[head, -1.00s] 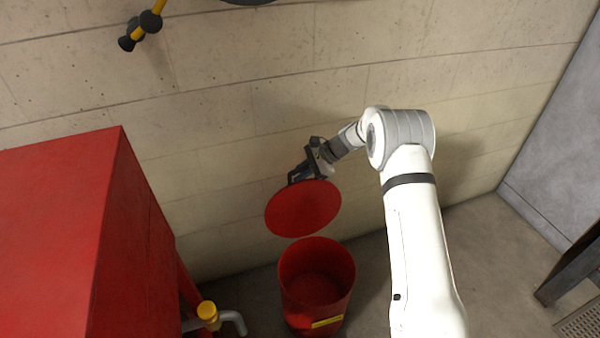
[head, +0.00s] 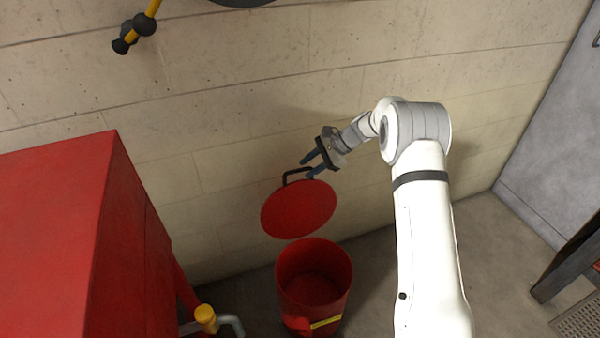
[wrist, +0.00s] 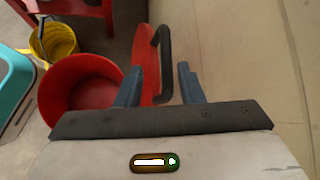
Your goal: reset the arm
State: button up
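My gripper (head: 308,165) is open and empty in the head view, its two dark blue fingers just above and right of a black handle (head: 297,172). The handle is on a round red lid (head: 298,210), which stands raised above an open red bin (head: 314,262). In the wrist view my gripper (wrist: 158,85) has its fingers spread, with the lid's handle (wrist: 163,62) showing between and beyond them. The red lid (wrist: 146,68) is seen nearly edge-on. The empty bin (wrist: 78,88) is to the left. Contact between fingers and handle is not visible.
A large red cabinet (head: 60,240) stands at the left, with a yellow-capped pipe (head: 206,316) beside it. A concrete wall (head: 240,120) is close behind the lid. A yellow bucket (wrist: 55,42) and a teal container (wrist: 14,85) show in the wrist view.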

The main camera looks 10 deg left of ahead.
jog(key=shift+v, duration=0.95)
jog(key=shift+r, duration=0.25)
jog(key=s+d+r+n+t+h+p, duration=0.1)
jog(key=s+d+r+n+h+p, duration=0.15)
jog(key=s+d+r, duration=0.5)
jog(key=s+d+r+n+t+h+p, duration=0.1)
jog(key=s+d+r+n+h+p, duration=0.2)
jog(key=s+r, duration=0.8)
jog(key=s+d+r+n+t+h+p, duration=0.1)
jog(key=s+d+r+n+h+p, duration=0.1)
jog(key=s+d, duration=0.4)
jog(key=s+d+r+n+t+h+p, duration=0.1)
jog(key=s+d+r, duration=0.4)
jog(key=s, duration=0.9)
jog(key=shift+d+r+n+t+h+p, duration=0.25)
jog(key=shift+d+n+h+p, duration=0.2)
jog(key=shift+n+p, duration=0.45)
